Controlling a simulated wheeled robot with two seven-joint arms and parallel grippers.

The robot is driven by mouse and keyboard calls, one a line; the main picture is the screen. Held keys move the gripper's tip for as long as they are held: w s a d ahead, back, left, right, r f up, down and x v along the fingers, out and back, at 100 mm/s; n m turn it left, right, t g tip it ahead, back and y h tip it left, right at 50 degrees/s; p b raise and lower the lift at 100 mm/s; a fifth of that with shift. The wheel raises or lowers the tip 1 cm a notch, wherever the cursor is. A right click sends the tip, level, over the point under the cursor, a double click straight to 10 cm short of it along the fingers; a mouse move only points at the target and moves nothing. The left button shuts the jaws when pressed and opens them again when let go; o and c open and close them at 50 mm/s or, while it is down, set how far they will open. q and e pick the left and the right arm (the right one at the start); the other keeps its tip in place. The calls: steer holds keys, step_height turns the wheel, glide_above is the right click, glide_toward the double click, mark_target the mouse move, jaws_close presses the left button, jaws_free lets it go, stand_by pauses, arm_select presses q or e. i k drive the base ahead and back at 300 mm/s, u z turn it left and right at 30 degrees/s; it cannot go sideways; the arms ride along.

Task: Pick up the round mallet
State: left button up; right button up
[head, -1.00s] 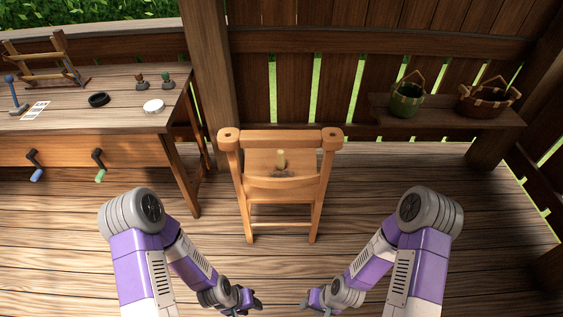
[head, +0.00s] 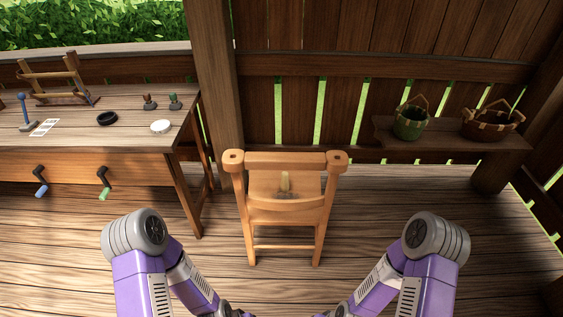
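My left gripper (head: 237,313) and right gripper (head: 323,314) are almost wholly cut off by the bottom edge, in front of the chair. Their fingers are hidden.
A shelf (head: 450,142) at right carries a green basket (head: 409,124) and a brown basket (head: 492,122). Floor beside the chair is clear.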

mark_target(284, 183)
steer(key=u, duration=0.35)
steer(key=i, duration=1.1)
steer(key=u, duration=0.15)
